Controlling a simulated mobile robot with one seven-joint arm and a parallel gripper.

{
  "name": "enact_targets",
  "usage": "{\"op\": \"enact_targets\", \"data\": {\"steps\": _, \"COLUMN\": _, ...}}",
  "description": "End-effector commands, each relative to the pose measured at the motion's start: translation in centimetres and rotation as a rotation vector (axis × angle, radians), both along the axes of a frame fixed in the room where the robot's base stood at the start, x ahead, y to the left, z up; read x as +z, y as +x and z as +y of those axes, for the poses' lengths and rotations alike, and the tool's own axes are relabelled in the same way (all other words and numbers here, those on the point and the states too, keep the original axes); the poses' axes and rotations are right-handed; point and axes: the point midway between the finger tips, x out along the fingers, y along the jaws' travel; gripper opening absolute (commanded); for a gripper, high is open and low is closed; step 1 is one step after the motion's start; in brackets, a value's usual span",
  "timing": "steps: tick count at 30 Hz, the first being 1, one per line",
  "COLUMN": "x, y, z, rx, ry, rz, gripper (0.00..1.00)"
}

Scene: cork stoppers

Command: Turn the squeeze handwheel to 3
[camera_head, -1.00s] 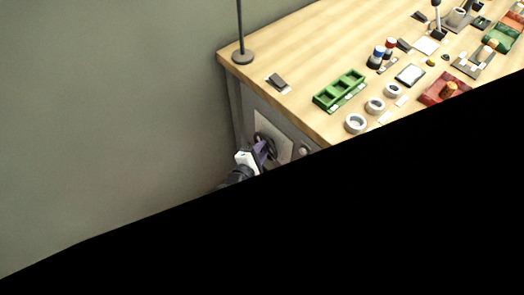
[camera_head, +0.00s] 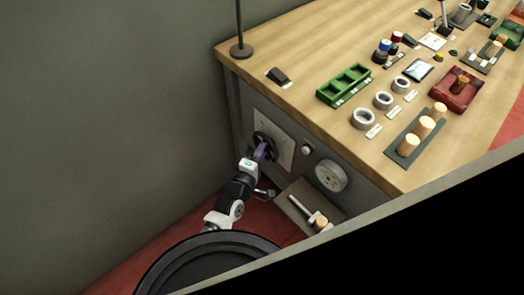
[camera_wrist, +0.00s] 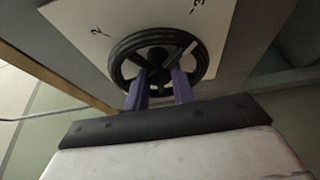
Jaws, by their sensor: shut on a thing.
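The squeeze handwheel (camera_wrist: 158,42) is a dark spoked wheel on a pale plate (camera_wrist: 222,40) on the bench's side panel. In the wrist view the plate carries the marks "2" at upper left and "3" at upper right. The handwheel also shows in the head view (camera_head: 264,141), partly covered by my gripper. My gripper (camera_wrist: 158,82) has its two purple fingers at the lower part of the wheel, shut on it. It also shows in the head view (camera_head: 262,153). The fingertips are partly hidden among the rim and spokes, and I cannot tell which mark the wheel points to.
Right of the plate are a small pale knob (camera_head: 307,149) and a round gauge (camera_head: 331,176). A low shelf (camera_head: 292,205) below holds a cork and tool. The wooden bench top (camera_head: 310,60) carries a green tray (camera_head: 344,84), white rings and corks. The grey wall stands left.

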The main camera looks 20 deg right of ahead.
Motion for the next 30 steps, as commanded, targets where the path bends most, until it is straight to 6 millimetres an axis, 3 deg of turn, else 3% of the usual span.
{"op": "enact_targets", "data": {"steps": 9, "x": 0.0, "y": 0.0, "z": 0.0, "rx": 0.0, "ry": 0.003, "rz": -0.003, "gripper": 0.02}}
{"op": "enact_targets", "data": {"steps": 10, "x": 0.0, "y": 0.0, "z": 0.0, "rx": 0.0, "ry": 0.003, "rz": -0.003, "gripper": 0.27}}
{"op": "enact_targets", "data": {"steps": 12, "x": 0.0, "y": 0.0, "z": 0.0, "rx": 0.0, "ry": 0.002, "rz": -0.002, "gripper": 0.34}}
{"op": "enact_targets", "data": {"steps": 23, "x": -0.1, "y": -0.3, "z": 0.5, "rx": 0.0, "ry": 0.003, "rz": -0.002, "gripper": 0.34}}
{"op": "enact_targets", "data": {"steps": 30, "x": -0.3, "y": -2.8, "z": 3.3, "rx": 0.001, "ry": 0.006, "rz": -0.002, "gripper": 0.34}}
